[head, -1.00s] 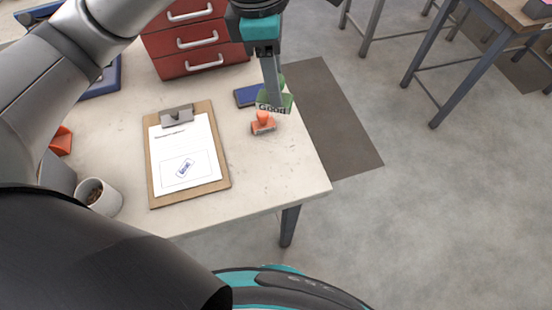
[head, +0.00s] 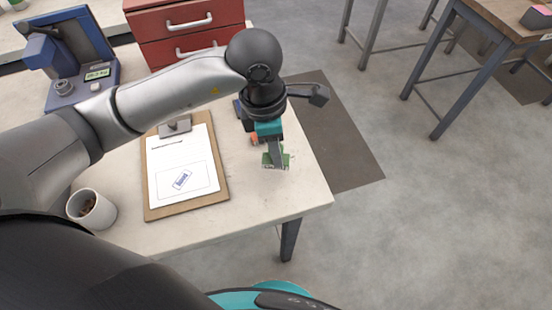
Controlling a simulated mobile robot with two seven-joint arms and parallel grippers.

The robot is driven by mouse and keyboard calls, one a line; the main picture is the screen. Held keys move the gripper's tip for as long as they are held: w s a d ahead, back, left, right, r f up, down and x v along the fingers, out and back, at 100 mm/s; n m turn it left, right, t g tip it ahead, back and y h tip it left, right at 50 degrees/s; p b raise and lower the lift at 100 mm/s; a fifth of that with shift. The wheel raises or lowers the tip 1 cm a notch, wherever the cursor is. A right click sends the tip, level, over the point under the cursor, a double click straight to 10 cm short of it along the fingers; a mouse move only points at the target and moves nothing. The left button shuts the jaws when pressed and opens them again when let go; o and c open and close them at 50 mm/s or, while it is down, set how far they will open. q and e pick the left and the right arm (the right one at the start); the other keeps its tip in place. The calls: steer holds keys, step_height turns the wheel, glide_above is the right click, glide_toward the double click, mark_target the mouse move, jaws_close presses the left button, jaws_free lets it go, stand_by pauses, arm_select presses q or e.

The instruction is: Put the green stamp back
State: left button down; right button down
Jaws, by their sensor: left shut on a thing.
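My left gripper (head: 275,154) points down over the right part of the white table (head: 265,205). It is shut on the green stamp (head: 284,161), whose green block shows around the fingertips. I cannot tell whether the stamp touches the tabletop. An orange stamp (head: 254,139) is just behind and left of it, mostly hidden by my gripper. A blue ink pad (head: 237,106) is largely hidden behind my left arm. My right gripper is not in view.
A clipboard (head: 222,190) with a stamped sheet lies left of the gripper. A cup (head: 90,209) stands at the left front edge. A red drawer unit (head: 190,20) and a blue device (head: 70,90) stand behind. The table's right front corner is clear.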

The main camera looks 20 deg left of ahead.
mark_target(268, 159)
arm_select(q)
steer(key=shift+f+b, duration=0.3)
steer(key=shift+f, duration=1.8)
steer(key=shift+f, duration=0.15)
steer(key=c, duration=0.5)
jaws_free()
steer(key=shift+c, duration=0.2)
step_height(268, 159, up, 12)
steer(key=a+p, duration=0.1)
steer(key=shift+s+a, duration=0.2)
steer(key=shift+s, duration=0.1)
